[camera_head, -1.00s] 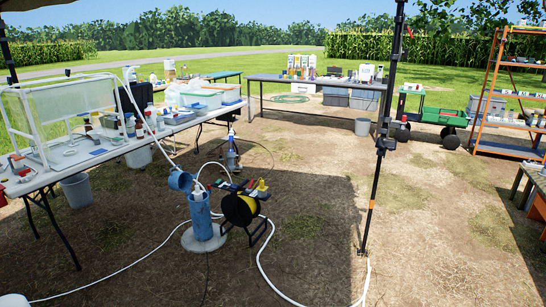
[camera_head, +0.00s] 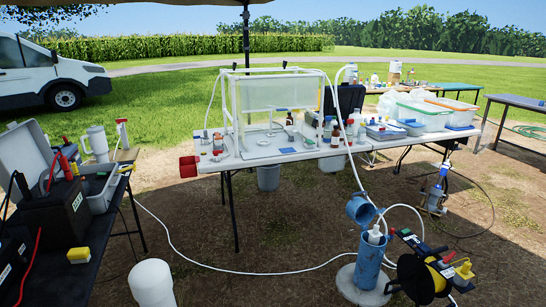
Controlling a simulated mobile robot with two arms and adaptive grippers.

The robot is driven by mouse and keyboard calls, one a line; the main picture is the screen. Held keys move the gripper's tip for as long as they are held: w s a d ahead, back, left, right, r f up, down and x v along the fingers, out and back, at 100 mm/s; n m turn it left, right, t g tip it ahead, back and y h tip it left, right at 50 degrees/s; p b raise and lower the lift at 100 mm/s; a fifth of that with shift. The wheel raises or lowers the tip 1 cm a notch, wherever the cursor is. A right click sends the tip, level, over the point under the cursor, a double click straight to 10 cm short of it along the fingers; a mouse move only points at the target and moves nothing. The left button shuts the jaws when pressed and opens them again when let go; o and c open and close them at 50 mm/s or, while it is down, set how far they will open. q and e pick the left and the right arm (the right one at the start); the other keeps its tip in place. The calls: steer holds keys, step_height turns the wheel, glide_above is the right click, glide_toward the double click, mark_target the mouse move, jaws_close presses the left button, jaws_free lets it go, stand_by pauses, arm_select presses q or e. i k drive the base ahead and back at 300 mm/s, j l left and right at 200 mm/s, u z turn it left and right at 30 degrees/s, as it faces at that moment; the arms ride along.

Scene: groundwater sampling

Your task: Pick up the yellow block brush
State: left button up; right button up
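A small yellow block (camera_head: 79,254) with a paler lower edge lies on the dark table at the left, near that table's right edge. It looks like the yellow block brush, but it is too small to make out bristles. Nothing touches it from above. Neither of my grippers shows in the head view.
The dark table (camera_head: 75,287) also bears a black battery box (camera_head: 58,212) with cables and an open grey case (camera_head: 30,160). A white table (camera_head: 270,158) with bottles stands mid-view. A blue well pipe (camera_head: 369,262) and cable reel (camera_head: 415,277) stand right. A white hose crosses the ground.

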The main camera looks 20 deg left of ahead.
mark_target(83, 255)
steer(key=i+j+u, duration=0.1)
steer(key=i+u, duration=0.15)
steer(key=u, duration=0.2)
steer(key=i+u, duration=0.25)
steer(key=u, duration=0.2)
steer(key=i+l+u, duration=0.1)
steer(key=u, duration=0.4)
steer(key=i+l+u, duration=0.25)
steer(key=u, duration=0.2)
steer(key=i, duration=0.1)
